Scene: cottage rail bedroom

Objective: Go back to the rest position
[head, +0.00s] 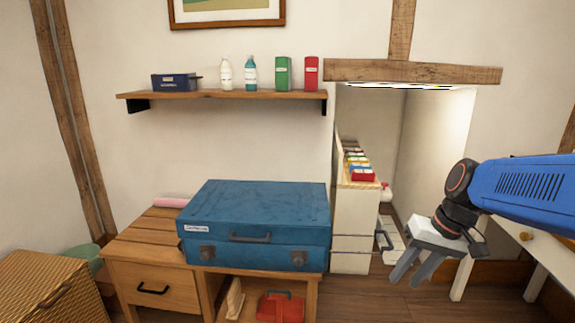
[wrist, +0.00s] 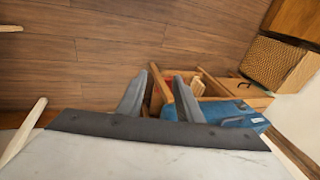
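My gripper (head: 417,271) hangs at the right of the head view, at the end of my blue arm. Its two grey fingers point down and stand apart, with nothing seen between them. In the wrist view my gripper (wrist: 160,80) also shows both fingers with a gap between them. The floor and the wooden desk lie beyond the fingertips there.
A blue suitcase (head: 255,225) lies on a wooden desk (head: 137,270). A wall shelf (head: 220,95) holds bottles and boxes. A white cabinet (head: 353,228) stands in the alcove. A wicker box (head: 45,285) is at left. Open wooden floor (wrist: 85,60) shows in the wrist view.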

